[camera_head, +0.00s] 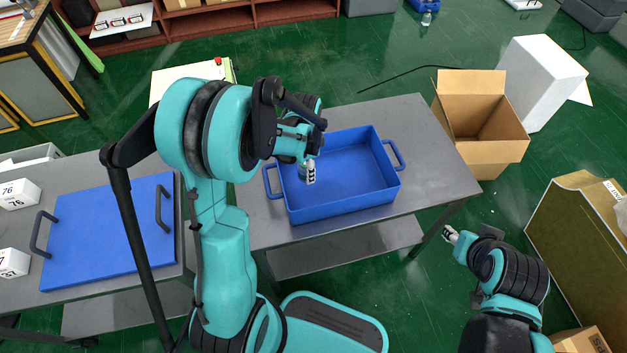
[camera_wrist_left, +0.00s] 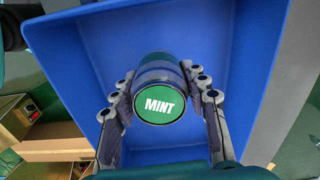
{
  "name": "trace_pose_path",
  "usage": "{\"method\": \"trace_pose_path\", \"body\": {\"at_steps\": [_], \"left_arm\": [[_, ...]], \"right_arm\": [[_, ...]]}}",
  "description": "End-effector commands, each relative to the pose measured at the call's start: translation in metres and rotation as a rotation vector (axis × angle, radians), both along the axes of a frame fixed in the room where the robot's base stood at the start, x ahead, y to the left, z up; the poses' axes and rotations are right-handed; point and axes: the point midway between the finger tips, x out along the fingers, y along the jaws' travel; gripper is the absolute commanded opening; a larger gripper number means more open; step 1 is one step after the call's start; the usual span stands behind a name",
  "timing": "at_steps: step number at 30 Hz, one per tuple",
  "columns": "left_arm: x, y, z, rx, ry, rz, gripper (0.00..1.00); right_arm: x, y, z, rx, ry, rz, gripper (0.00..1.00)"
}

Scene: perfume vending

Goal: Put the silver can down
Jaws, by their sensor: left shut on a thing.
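The silver can (camera_wrist_left: 160,75) shows in the left wrist view with a green round end marked MINT. My left gripper (camera_head: 311,171) is shut on it, with a finger on each side in the wrist view. In the head view the gripper is over the left part of the blue tray (camera_head: 357,203), inside its outline. The can is hard to make out there, and I cannot tell whether it touches the tray floor. The tray looks otherwise empty. My right gripper (camera_head: 450,233) is off to the right, away from the table; its fingers are too small to read.
The tray stands on a grey table (camera_head: 440,165). An open cardboard box (camera_head: 480,115) and a white block (camera_head: 540,80) stand beyond the table's right end.

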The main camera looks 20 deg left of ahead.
Motion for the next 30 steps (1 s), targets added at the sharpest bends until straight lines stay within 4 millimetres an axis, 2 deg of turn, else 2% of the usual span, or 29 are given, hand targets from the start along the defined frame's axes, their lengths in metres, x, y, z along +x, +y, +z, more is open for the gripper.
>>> {"method": "trace_pose_path", "body": {"at_steps": [1,5,12,23,24,26,30], "left_arm": [[0.000,0.000,-0.009,0.000,0.000,0.000,0.10],[0.000,0.000,-0.017,0.000,0.000,0.001,0.10],[0.000,0.000,-0.050,0.000,0.000,0.002,0.10],[0.000,0.000,-0.053,0.000,0.000,0.002,0.10],[0.000,0.000,-0.054,0.000,0.000,0.002,0.47],[0.000,0.000,-0.053,0.000,0.000,0.002,0.63],[0.000,0.000,-0.052,0.000,0.000,0.002,0.65]], "right_arm": [[0.000,0.000,-0.005,0.000,0.000,0.000,0.40],[0.000,0.000,-0.008,0.000,0.000,0.000,0.40],[0.000,0.000,-0.023,0.000,0.000,0.000,0.40],[0.000,0.000,-0.025,0.000,0.000,0.000,0.40],[0.000,0.000,-0.026,0.000,0.000,0.000,0.40],[0.000,0.000,-0.025,0.000,0.000,0.000,0.40],[0.000,0.000,-0.024,0.000,0.000,0.000,0.40]]}}
